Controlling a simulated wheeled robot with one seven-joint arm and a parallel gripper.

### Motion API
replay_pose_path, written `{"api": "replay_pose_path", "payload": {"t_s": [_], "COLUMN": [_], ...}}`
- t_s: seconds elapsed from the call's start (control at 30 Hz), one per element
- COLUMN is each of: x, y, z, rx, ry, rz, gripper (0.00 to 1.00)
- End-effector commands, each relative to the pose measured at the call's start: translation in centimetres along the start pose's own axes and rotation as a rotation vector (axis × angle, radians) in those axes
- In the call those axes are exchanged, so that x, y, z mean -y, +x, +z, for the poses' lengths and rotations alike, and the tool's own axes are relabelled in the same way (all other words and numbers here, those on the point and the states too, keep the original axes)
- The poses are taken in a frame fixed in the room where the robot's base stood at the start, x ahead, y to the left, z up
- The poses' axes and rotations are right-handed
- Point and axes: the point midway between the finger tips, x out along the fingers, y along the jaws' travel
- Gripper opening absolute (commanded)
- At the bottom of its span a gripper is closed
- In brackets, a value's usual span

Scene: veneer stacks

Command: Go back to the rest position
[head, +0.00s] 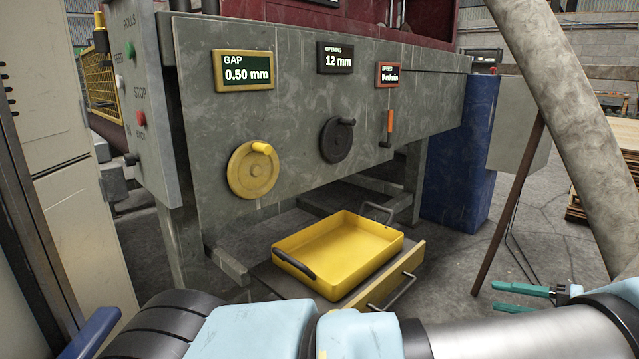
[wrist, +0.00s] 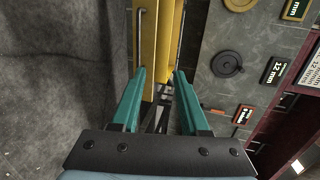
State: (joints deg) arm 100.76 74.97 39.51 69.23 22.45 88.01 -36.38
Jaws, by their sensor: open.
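My gripper (head: 530,297) shows at the lower right of the head view, with its teal fingers pointing left. It is open and nothing is seen between the fingers. In the wrist view my gripper (wrist: 158,85) has its two teal fingers apart, with the yellow drawer front and tray beyond them. My arm runs along the bottom of the head view.
A yellow tray (head: 335,250) sits on an open drawer (head: 410,262) below a grey machine. The panel has a yellow handwheel (head: 253,171), a black handwheel (head: 338,140) and an orange-handled lever (head: 388,127). A blue post (head: 468,160) stands right of the drawer. Grey floor lies between drawer and gripper.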

Motion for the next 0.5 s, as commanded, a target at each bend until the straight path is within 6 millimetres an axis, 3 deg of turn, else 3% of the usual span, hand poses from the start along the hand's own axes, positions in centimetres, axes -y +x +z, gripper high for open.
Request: {"api": "replay_pose_path", "payload": {"t_s": [0.27, 0.5], "x": [1.6, 3.5], "y": [5.7, 13.1], "z": [-0.4, 0.4], "rx": [0.108, 0.235], "ry": [0.032, 0.053], "rz": [0.125, 0.317], "gripper": [0.45, 0.45]}}
